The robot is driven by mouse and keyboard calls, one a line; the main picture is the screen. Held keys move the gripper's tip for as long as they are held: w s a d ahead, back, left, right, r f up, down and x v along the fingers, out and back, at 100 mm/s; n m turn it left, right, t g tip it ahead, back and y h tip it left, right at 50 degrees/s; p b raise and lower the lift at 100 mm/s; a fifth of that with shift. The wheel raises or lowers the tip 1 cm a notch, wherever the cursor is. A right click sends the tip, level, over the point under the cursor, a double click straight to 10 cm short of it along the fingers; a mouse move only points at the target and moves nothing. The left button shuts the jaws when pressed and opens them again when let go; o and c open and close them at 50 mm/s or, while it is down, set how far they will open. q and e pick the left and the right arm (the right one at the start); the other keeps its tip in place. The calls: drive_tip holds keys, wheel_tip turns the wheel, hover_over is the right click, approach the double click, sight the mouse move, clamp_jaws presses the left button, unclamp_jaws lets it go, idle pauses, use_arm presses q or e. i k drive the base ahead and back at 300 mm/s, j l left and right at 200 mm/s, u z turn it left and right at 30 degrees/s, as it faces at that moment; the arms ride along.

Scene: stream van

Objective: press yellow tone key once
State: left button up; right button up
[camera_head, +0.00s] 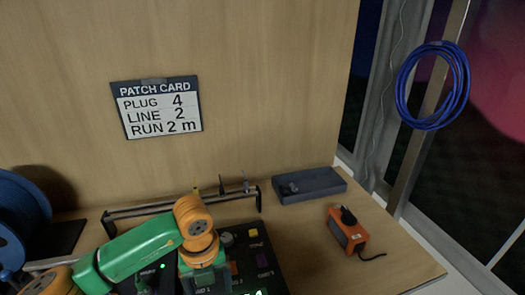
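A dark console (275,283) with coloured keys lies on the wooden desk at the bottom middle. Its small yellow key (253,233) shows near the console's back right corner. No fingers of my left gripper show. My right arm and gripper do not show.
A black rail (150,209) with small plugs runs behind the console. A grey box (309,185) and an orange device (347,230) with a cable stand to the right. A blue cable drum (20,215) is at the left. A patch card (157,107) hangs behind.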

sight(253, 233)
drive_tip(key=k, duration=0.85)
